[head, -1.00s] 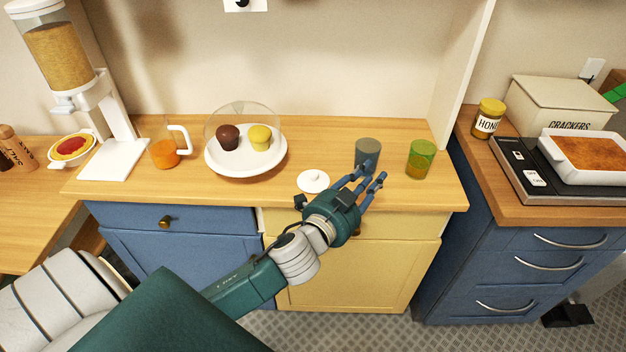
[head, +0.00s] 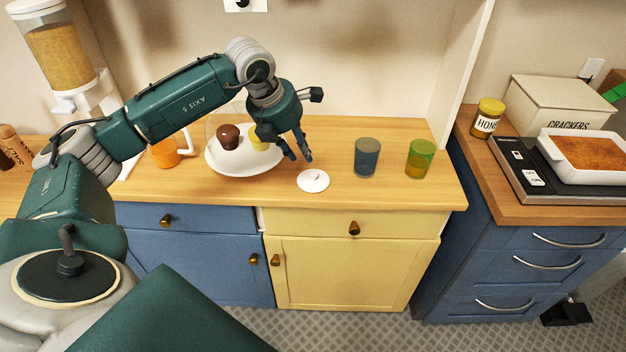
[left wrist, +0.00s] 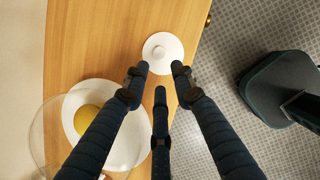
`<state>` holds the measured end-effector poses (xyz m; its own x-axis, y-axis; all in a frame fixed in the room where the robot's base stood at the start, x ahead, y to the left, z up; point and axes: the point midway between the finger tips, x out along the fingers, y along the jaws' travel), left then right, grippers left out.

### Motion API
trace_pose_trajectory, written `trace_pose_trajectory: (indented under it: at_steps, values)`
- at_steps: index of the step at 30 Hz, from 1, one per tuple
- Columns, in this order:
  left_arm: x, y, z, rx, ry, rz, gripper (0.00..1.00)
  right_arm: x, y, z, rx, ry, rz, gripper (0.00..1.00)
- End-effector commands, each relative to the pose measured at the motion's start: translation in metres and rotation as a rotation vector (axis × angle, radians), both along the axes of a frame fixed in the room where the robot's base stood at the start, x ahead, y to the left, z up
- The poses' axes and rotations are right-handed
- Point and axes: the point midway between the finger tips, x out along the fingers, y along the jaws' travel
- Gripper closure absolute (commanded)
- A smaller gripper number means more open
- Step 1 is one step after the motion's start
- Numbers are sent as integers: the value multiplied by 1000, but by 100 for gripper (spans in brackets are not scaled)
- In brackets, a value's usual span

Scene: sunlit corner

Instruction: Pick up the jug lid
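The jug lid (head: 313,181) is a small white disc with a knob, lying flat on the wooden counter near its front edge. It also shows in the left wrist view (left wrist: 162,52), just beyond my fingertips. My left gripper (head: 300,157) is above the counter, just behind and left of the lid, with its fingers pointing down. In the left wrist view its fingers (left wrist: 161,75) are spread apart with nothing between them. The orange jug (head: 165,153) stands at the left, partly hidden by my arm. My right gripper is not in view.
A white plate (head: 222,165) with two muffins under a clear dome is close to my left gripper. A grey-blue glass (head: 367,158) and a green glass (head: 420,159) stand right of the lid. The counter in front of the plate is clear.

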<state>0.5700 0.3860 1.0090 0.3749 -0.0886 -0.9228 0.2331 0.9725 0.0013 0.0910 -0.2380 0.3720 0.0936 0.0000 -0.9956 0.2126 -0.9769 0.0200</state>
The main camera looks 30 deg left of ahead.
Motion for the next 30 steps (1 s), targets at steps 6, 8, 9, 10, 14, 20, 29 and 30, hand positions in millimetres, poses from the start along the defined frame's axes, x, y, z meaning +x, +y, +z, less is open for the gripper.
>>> trace_pose_trajectory:
  at_steps: [6,8,9,10,14,20,29,30]
  values:
    - [12,-4,-32,0,5,0,74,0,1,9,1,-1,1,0]
    - [15,-4,-38,0,4,0,74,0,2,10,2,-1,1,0]
    - [16,-4,-41,1,4,-1,74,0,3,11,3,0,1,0]
    - [16,-4,-43,1,4,-1,74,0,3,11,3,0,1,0]
    - [21,-6,-51,-1,4,-2,74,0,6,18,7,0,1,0]
    - [33,-8,-79,-2,5,-2,74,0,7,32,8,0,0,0]
    - [38,-9,-93,-1,2,-2,74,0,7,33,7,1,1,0]
    - [38,-9,-93,-1,2,-2,74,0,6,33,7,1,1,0]
